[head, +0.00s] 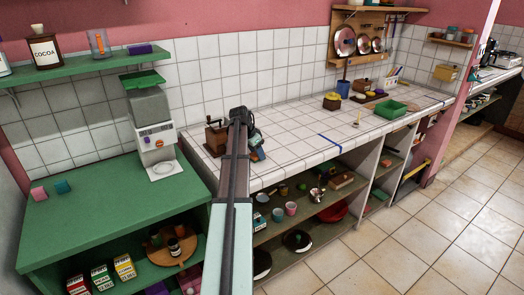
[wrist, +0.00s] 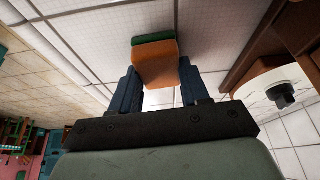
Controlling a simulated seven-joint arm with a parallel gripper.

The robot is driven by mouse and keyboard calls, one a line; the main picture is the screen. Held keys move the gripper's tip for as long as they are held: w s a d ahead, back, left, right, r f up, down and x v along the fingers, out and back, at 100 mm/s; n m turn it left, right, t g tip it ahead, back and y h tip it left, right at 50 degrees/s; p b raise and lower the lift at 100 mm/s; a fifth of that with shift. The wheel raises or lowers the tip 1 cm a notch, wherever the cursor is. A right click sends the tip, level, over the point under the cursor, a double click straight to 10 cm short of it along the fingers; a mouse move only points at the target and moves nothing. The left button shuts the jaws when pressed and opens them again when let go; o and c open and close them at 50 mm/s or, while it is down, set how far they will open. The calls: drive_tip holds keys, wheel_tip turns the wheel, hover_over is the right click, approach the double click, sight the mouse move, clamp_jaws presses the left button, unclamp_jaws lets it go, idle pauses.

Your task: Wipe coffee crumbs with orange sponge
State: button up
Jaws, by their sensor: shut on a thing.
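An orange sponge (wrist: 155,68) with a green layer on its far side is held between the two fingers of my gripper (wrist: 158,84) in the wrist view. My gripper also shows in the head view (head: 257,150), low over the left end of the white tiled counter (head: 290,128). The sponge cannot be made out in the head view. I cannot tell whether it touches the tiles. No coffee crumbs can be made out in either view; my arm covers part of the counter.
A brown wooden grinder (head: 215,138) stands just left of my gripper. A coffee machine (head: 152,130) stands on the green cabinet at left. A blue strip (head: 330,143) crosses the counter. A green tray (head: 389,107) lies farther right, with open tiles before it.

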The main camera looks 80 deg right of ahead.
drive_tip(key=shift+w+a, duration=0.9)
drive_tip(key=shift+a, duration=0.05)
wheel_tip(320, 180, up, 2)
drive_tip(key=shift+d+r, duration=0.15)
drive_tip(key=shift+r, duration=2.9)
